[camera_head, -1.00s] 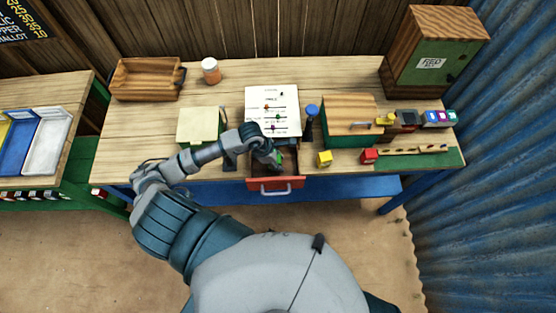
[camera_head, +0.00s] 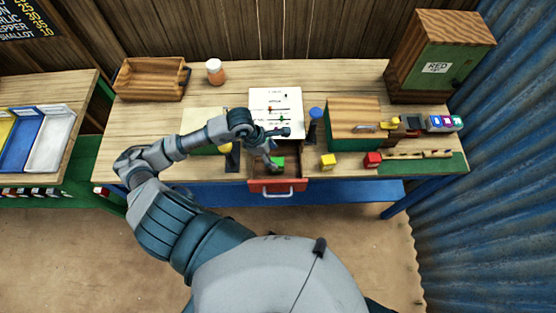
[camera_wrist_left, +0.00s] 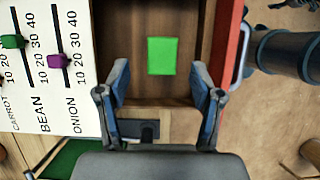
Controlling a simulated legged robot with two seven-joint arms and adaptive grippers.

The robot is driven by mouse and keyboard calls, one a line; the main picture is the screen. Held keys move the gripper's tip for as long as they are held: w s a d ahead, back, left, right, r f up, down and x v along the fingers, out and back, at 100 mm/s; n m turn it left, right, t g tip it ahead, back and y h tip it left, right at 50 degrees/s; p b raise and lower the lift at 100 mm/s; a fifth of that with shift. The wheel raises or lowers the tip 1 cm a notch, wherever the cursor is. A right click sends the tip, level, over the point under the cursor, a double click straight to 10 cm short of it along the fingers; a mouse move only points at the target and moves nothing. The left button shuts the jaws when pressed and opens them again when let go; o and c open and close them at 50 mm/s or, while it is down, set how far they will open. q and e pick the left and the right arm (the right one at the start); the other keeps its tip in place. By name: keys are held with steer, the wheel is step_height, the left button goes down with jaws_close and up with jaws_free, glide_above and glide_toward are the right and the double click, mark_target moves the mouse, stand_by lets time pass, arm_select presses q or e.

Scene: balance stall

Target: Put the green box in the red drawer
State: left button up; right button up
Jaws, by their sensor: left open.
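The red drawer (camera_head: 279,186) is pulled open at the front of the table; its red front also shows in the left wrist view (camera_wrist_left: 228,65). The green box (camera_head: 278,161) lies inside the drawer, on its wooden floor. In the left wrist view the green box (camera_wrist_left: 162,56) sits beyond my fingertips, apart from them. My left gripper (camera_head: 268,158) is above the drawer, beside the box. In the wrist view its two fingers (camera_wrist_left: 160,80) are spread with nothing between them. My right gripper is not in view.
A yellow cube (camera_head: 328,161) and a red cube (camera_head: 372,159) stand right of the drawer. A white chart board (camera_head: 275,108) is behind it, with a blue-topped post (camera_head: 315,125) beside it. A green-sided wooden box (camera_head: 353,120) stands further right.

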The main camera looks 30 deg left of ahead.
arm_select(q)
steer(key=v, duration=0.4)
